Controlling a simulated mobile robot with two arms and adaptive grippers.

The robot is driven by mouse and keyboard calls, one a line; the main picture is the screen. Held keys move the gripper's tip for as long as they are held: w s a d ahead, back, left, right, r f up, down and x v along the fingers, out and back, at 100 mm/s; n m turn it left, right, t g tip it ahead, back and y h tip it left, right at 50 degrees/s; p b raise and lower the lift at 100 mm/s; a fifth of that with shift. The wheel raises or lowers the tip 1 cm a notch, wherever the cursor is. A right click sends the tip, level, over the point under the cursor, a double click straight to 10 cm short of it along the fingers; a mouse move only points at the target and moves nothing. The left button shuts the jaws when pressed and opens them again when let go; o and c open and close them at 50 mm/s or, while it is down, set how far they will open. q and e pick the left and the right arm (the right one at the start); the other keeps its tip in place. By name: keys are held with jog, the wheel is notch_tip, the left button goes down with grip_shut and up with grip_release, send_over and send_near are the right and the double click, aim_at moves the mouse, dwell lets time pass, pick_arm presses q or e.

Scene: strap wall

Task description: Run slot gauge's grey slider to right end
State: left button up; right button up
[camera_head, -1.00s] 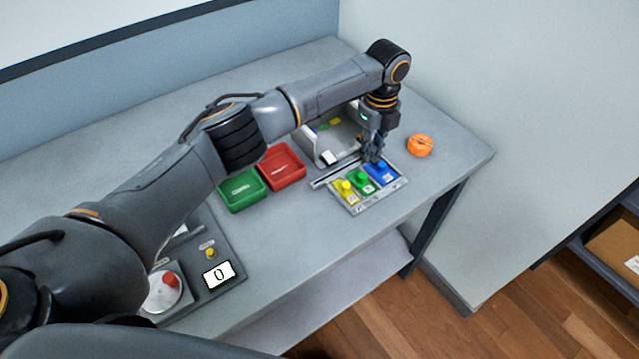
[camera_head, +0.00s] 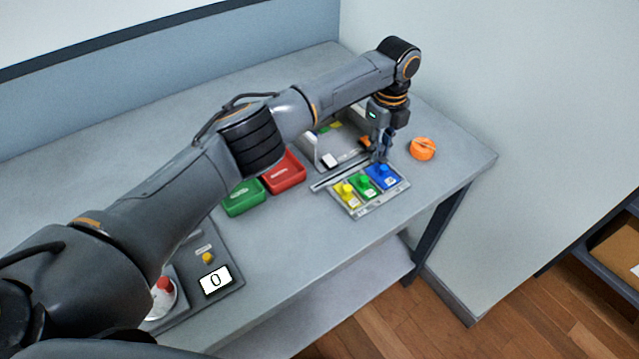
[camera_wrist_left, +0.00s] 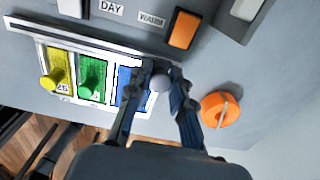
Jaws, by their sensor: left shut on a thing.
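The slot gauge is a pale metal rail (camera_head: 338,178) along the back of the tray of coloured blocks; it also shows in the left wrist view (camera_wrist_left: 85,38). The grey slider's round knob (camera_wrist_left: 160,83) sits near the rail's right end. My left gripper (camera_head: 381,158) is shut on this knob, with one finger on each side of it in the wrist view (camera_wrist_left: 163,75). The slider's base and the rail's far right end are hidden behind the fingers. My right gripper is not in view.
Yellow (camera_head: 346,190), green (camera_head: 365,184) and blue (camera_head: 383,174) knobbed blocks stand just in front of the rail. An orange round knob (camera_head: 423,149) lies to the right. Red (camera_head: 284,174) and green (camera_head: 243,197) trays are to the left. An orange switch (camera_wrist_left: 184,29) is behind the rail.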

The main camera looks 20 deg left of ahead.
pick_arm(q)
jog(key=o, duration=0.5)
jog(key=shift+w+d, duration=0.15)
jog(key=shift+o, duration=0.2)
notch_tip(320, 180, up, 6)
jog(key=p, duration=0.5)
jog(key=shift+p, duration=0.35)
jog(key=c, duration=0.3)
jog(key=shift+r, duration=0.25)
jog(key=c, duration=0.3)
notch_tip(320, 180, up, 6)
jog(key=p, duration=0.6)
jog(key=shift+f, duration=0.25)
jog(key=shift+c, duration=0.2)
